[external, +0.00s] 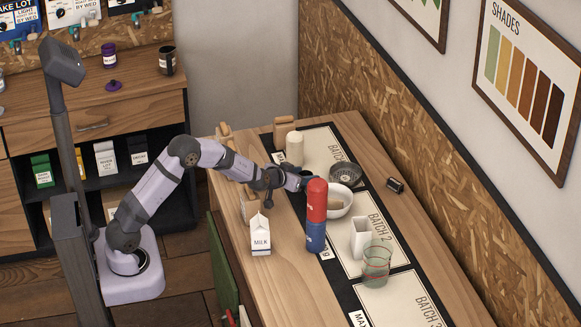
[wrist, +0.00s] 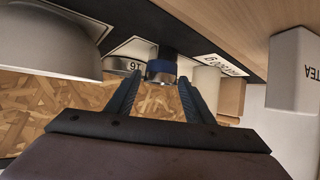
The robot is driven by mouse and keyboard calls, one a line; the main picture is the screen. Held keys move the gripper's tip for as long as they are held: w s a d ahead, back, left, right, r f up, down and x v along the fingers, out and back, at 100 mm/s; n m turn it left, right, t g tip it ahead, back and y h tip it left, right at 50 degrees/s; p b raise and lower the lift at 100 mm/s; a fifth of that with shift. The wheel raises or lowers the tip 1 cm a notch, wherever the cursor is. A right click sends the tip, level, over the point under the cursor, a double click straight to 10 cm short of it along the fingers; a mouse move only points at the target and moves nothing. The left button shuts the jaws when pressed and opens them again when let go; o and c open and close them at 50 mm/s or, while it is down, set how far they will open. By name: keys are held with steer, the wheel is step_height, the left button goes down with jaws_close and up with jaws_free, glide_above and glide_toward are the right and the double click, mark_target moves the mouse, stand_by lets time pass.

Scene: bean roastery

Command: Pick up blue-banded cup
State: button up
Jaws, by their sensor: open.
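The blue-banded cup (wrist: 161,68) shows in the wrist view as a small dark and grey piece with a blue band. It appears beyond and between my two fingertips, and I see no contact. My gripper (wrist: 157,96) is open with nothing between its fingers. The wrist picture looks upside down, with the table at the top. In the external view my gripper (external: 304,183) is low over the table beside the white bowl (external: 341,206), partly behind the red and blue cylinder. I cannot make out the cup there; my arm seems to hide it.
The red and blue cylinder (external: 316,215) stands close to my gripper. A milk carton (external: 261,236), cream cylinder (external: 295,148), dark ribbed bowl (external: 345,175), white square vessel (external: 360,238) and glass (external: 376,264) are around. In the wrist view, a white TEA box (wrist: 292,70) is at right.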

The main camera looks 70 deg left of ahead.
steer(key=shift+a+f, duration=0.1)
steer(key=shift+p+x, duration=0.6)
steer(key=shift+x, duration=1.85)
steer(key=c, duration=0.8)
